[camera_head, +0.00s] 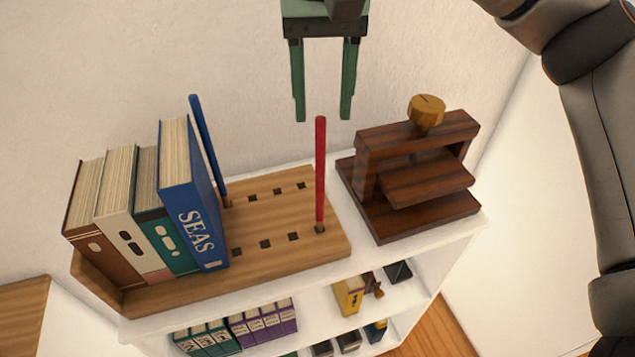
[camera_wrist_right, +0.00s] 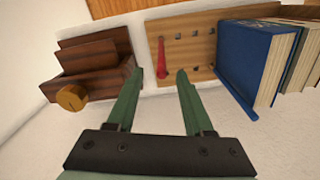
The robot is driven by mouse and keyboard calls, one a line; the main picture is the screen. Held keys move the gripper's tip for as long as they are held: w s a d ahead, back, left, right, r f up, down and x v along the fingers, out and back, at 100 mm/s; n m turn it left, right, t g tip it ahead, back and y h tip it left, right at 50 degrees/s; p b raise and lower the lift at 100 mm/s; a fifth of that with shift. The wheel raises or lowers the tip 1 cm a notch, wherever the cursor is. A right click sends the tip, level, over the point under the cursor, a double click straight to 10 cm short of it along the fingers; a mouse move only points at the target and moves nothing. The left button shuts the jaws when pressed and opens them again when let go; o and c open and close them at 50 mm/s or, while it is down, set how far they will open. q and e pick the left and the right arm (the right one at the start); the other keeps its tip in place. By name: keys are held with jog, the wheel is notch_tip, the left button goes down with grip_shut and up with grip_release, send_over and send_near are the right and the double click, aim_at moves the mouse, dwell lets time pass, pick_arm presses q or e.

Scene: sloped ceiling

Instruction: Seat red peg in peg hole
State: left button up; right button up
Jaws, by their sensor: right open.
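The red peg (camera_head: 320,170) stands upright at the right end of the wooden peg board (camera_head: 270,225), its lower end at a hole in the front row. The peg also shows in the right wrist view (camera_wrist_right: 162,58). I cannot tell how deep its lower end sits. Several square holes in the board are empty, such as the peg hole (camera_head: 293,237) to the peg's left. My left gripper is not in view.
A blue peg (camera_head: 207,150) stands behind the blue book (camera_head: 190,195), with several books to its left. A dark wooden press (camera_head: 415,180) with a round knob stands right of the board. All rest on a white shelf (camera_head: 400,238) against the wall.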

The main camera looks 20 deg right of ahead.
aim_at(320, 154)
notch_tip(320, 154, down, 3)
jog(key=shift+s+r, duration=0.1)
jog(key=shift+w+f+p, duration=0.2)
jog(key=shift+f+p, duration=0.3)
jog(key=shift+f, duration=2.55)
jog(key=shift+a, duration=0.1)
jog(key=shift+c, duration=0.3)
grip_shut()
